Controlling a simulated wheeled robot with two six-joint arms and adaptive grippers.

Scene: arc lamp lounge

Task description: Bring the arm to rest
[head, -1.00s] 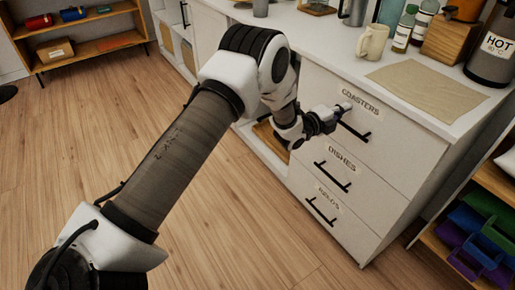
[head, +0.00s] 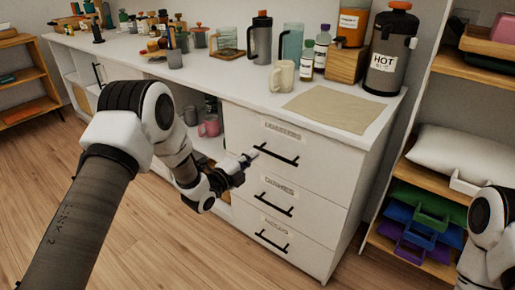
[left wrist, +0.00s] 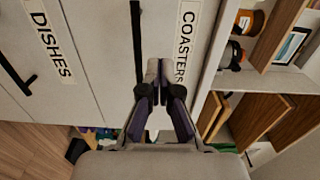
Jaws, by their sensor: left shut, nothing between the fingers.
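My left gripper (head: 251,154) is shut and empty, in front of the top drawer, close to the left end of its black handle (head: 276,154). In the left wrist view the closed fingertips (left wrist: 158,70) lie between the handle (left wrist: 137,45) and the COASTERS label (left wrist: 184,45). I cannot tell whether the fingers touch the drawer front. The coasters drawer (head: 310,148) looks flush with the cabinet. My right arm (head: 488,235) shows only partly at the right edge; its gripper is out of view.
The white counter (head: 225,85) above holds a cream mug (head: 283,77), a beige mat (head: 330,112) and a HOT dispenser (head: 388,60). An open bay with a pink mug (head: 209,126) is left of the drawers. A shelf (head: 400,240) stands right.

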